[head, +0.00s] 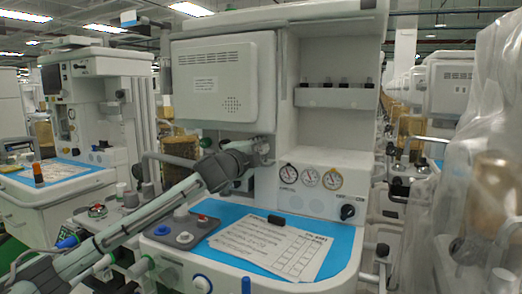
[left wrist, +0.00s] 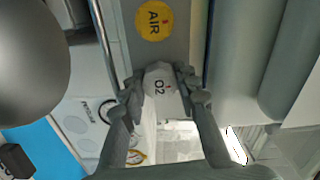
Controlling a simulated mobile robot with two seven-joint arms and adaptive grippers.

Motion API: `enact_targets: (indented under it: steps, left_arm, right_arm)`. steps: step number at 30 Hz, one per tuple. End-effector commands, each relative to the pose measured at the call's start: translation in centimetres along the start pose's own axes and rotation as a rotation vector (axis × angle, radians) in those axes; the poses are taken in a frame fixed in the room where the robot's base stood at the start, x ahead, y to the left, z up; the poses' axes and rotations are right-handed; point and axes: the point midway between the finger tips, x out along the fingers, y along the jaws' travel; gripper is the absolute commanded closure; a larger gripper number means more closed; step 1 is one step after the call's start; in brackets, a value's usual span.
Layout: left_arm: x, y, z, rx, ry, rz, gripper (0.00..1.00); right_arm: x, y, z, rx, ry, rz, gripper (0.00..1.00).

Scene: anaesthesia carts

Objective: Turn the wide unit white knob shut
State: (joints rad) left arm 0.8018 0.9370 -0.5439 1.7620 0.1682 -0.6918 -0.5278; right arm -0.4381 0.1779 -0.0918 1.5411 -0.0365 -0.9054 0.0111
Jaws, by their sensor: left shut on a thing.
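The white knob (left wrist: 160,98), marked O2, sits between the two fingers of my left gripper (head: 262,150) in the left wrist view. The fingers touch it from both sides and are shut on it. In the head view my left arm reaches from the lower left to the column of the wide unit (head: 325,160), left of its gauges, and the gripper hides the knob. The knob's turn angle cannot be told. My right gripper is not in view.
A yellow AIR label (left wrist: 154,20) is close above the knob in the left wrist view. The wide unit's blue worktop (head: 335,240) holds a paper sheet (head: 270,247) and a small black object (head: 276,219). Another cart (head: 80,130) stands at the left.

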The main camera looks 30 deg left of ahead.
Motion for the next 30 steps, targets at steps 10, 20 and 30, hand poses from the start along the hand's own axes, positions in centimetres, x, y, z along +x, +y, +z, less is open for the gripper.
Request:
enact_targets:
  steps: [10, 20, 30]
  left_arm:
    - [0.00, -0.11, 0.04, 0.006, -0.001, -0.002, 0.98]
    - [0.00, -0.06, 0.02, 0.004, 0.000, -0.001, 0.61]
    - [0.01, 0.13, -0.09, -0.339, 0.001, 0.001, 0.61]
  right_arm:
    - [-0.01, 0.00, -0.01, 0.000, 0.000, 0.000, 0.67]
    - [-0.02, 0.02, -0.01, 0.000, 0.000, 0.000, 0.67]
    - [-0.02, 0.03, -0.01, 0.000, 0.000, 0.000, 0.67]
